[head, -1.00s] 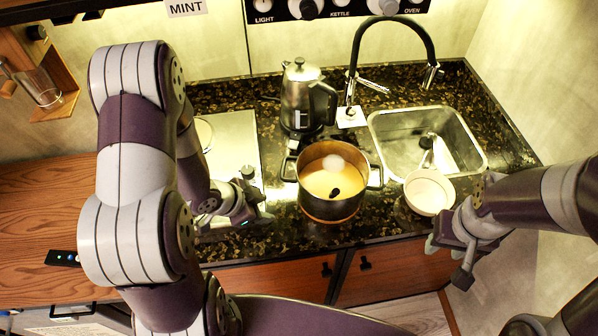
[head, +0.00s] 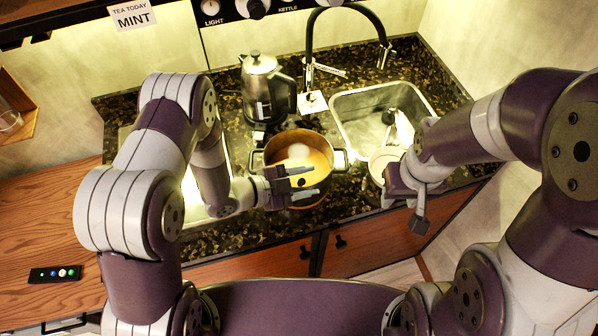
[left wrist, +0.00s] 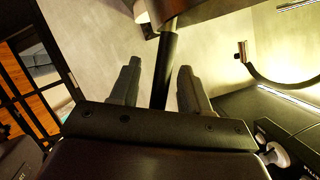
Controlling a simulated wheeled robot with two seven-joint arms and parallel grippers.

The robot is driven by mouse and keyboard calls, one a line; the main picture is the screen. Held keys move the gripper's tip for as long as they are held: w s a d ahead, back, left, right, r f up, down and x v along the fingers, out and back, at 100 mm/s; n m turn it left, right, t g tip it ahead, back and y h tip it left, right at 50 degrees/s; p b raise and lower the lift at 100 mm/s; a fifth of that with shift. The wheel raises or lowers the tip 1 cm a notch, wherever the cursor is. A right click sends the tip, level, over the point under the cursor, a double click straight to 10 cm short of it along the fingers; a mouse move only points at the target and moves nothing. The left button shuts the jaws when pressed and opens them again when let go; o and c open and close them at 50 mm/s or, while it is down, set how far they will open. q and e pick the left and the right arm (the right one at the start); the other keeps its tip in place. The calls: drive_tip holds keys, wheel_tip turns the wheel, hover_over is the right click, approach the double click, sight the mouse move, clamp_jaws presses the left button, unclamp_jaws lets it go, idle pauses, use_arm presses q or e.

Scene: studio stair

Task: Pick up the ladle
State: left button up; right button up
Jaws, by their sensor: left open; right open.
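The ladle shows as a black handle (head: 301,181) sticking up out of the steel pot (head: 257,160) of yellowish soup. Its lower part is hidden. My left gripper (head: 304,182) is open at the front of the pot, with its fingers on either side of the handle. In the left wrist view the ladle's black handle (left wrist: 164,72) and a pale metal shaft run between the two open fingers of my left gripper (left wrist: 157,88); I cannot tell whether they touch it. My right gripper (head: 404,200) is open and empty at the counter's right front, by a white bowl-like vessel (head: 379,161).
A steel kettle (head: 265,92) stands behind the pot. A sink (head: 352,112) with a black tap (head: 308,42) lies to the right. A wooden worktop (head: 40,225) with a small black remote (head: 55,273) is at the left. My right gripper partly hides the white vessel.

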use_arm(q)
drive_tip(key=shift+w+d+f, duration=0.1)
drive_tip(key=shift+d+f, duration=0.05)
drive_tip(key=shift+d, duration=0.2)
drive_tip(key=shift+a, duration=0.1)
clamp_jaws()
